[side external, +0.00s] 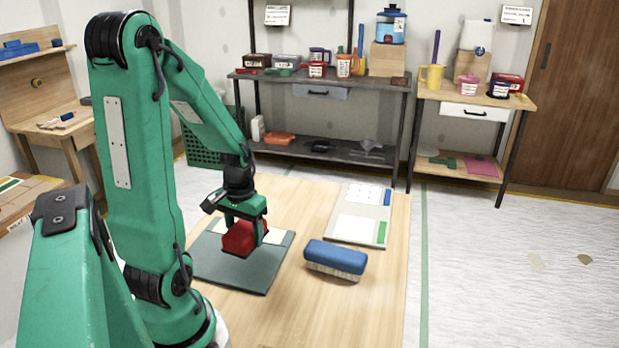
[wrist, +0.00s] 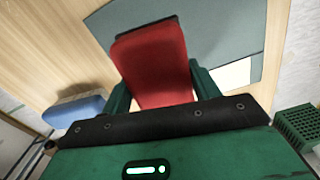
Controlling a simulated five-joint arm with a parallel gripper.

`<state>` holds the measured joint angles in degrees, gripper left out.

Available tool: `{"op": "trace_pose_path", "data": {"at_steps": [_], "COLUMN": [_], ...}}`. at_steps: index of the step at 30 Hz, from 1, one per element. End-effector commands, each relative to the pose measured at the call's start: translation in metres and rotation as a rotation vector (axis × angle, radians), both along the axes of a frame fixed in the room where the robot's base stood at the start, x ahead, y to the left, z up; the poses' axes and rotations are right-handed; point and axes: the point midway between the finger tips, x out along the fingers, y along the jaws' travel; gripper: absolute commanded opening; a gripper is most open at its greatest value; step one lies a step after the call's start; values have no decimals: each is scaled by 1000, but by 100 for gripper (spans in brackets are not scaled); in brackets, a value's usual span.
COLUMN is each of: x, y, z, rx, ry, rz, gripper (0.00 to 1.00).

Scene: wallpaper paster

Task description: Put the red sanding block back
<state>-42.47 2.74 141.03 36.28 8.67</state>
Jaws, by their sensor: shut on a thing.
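The red sanding block (side external: 239,238) is between the fingers of my gripper (side external: 244,226), over the grey-green mat on the wooden work table. My gripper is shut on it. In the wrist view the red block (wrist: 152,62) fills the space between the two green fingers (wrist: 158,90), with a dark edge along its far end. The grey-green mat (side external: 225,273) lies flat on the table, with pale pieces on its far part. I cannot tell whether the block touches the mat or hangs just above it.
A blue brush (side external: 337,257) lies on the table right of the mat. A pale board with cards (side external: 352,222) lies behind it. The dark shelf (side external: 330,80) and the wooden side table (side external: 465,95) at the back carry several tins and tools. The table's front right is clear.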

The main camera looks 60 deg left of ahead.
Motion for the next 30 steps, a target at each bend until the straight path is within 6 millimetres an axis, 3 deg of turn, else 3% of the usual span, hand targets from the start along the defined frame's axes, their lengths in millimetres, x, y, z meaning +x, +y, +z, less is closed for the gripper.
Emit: {"op": "trace_pose_path", "data": {"at_steps": [8,17,30], "x": [-5,-5,-5], "y": [20,21,21], "z": [-12,-16,-48], "rx": [1,-1,0], "ry": [-1,1,0], "rz": [0,-1,-1], "gripper": [37,37,37]}}
